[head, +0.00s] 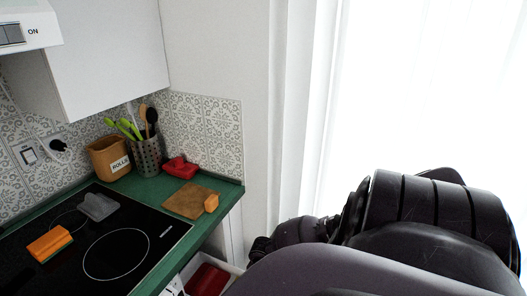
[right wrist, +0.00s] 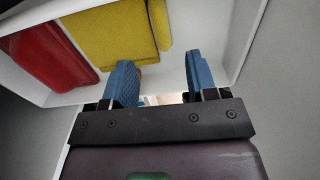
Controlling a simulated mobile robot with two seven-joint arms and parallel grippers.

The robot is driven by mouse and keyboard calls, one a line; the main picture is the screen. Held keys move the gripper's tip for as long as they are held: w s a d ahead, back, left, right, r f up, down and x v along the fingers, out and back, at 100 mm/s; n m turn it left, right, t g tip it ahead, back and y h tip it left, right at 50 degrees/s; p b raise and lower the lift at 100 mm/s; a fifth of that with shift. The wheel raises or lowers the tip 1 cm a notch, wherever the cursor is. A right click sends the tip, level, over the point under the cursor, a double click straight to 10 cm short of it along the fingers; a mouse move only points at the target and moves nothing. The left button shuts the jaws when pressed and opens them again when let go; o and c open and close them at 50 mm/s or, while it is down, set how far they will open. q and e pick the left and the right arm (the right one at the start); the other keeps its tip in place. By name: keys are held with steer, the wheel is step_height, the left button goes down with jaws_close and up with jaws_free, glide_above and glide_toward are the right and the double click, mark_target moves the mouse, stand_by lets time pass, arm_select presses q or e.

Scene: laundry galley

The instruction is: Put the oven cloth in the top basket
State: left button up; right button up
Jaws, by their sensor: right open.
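I cannot tell for sure which cloth is the oven cloth. In the right wrist view a folded yellow cloth (right wrist: 112,40) and a red cloth (right wrist: 45,55) lie side by side in a white basket (right wrist: 215,25). My right gripper (right wrist: 162,72) has its two blue fingers apart, close to the near edge of the yellow cloth; nothing shows clamped between them. In the head view a white basket (head: 231,268) with a red item (head: 207,280) shows below the counter end, partly hidden by my right arm. My right fingers are hidden there. My left gripper is out of view.
The green counter (head: 150,188) carries a black hob (head: 150,225) with an orange block-like item (head: 49,243) and a grey one (head: 98,206). Behind are a utensil holder (head: 146,157), a wooden box (head: 108,158), a red item (head: 180,166) and a brown board (head: 190,201). A curtain (head: 420,90) hangs right.

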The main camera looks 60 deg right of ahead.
step_height(320, 180, up, 12)
steer(key=p, duration=0.5)
steer(key=w+a+t+y, duration=0.1)
steer(key=a+t+y, duration=0.45)
steer(key=a, duration=1.25)
steer(key=w+a+r+m+t, duration=0.4)
steer(key=a+r+m+t, duration=0.2)
steer(key=r+m+t, duration=0.25)
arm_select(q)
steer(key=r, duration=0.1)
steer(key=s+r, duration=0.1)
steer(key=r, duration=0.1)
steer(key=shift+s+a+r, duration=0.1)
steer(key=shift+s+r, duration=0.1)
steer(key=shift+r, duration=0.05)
arm_select(e)
steer(key=s+f+m+g+h, duration=0.2)
steer(key=s+f+m+h, duration=0.2)
steer(key=m, duration=0.5)
steer(key=shift+s+d+f+g+h, duration=0.3)
steer(key=shift+s+d+h, duration=0.1)
steer(key=shift+s+h, duration=0.45)
